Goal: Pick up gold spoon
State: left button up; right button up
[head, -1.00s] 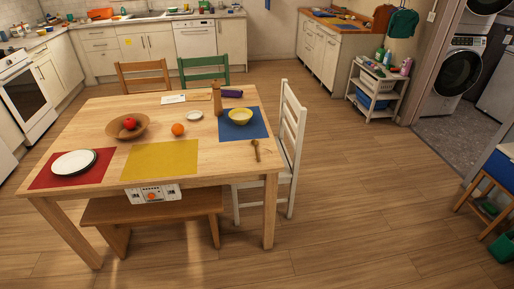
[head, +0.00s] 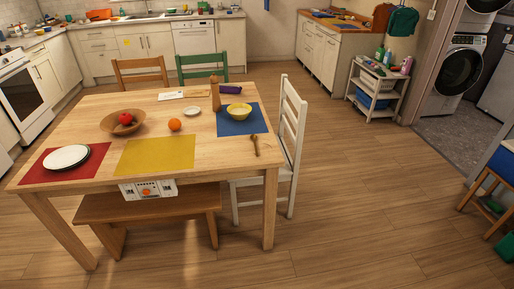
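A small gold-brown spoon (head: 255,145) lies on the wooden table (head: 200,165), near its right edge. It is just below the blue placemat (head: 238,127) and apart from it. Nothing covers the spoon. Neither of my grippers shows in the head view.
A yellow bowl (head: 239,111), wooden bowl (head: 123,122), orange (head: 174,124) and plate (head: 67,157) are on the table. A white chair (head: 291,125) stands at the table's right side, close to the spoon. A bench (head: 150,204) stands at the near side. Open floor (head: 370,190) lies to the right.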

aim_at(253, 137)
jog(key=z, duration=0.55)
jog(key=i, duration=1.05)
jog(key=z, duration=0.35)
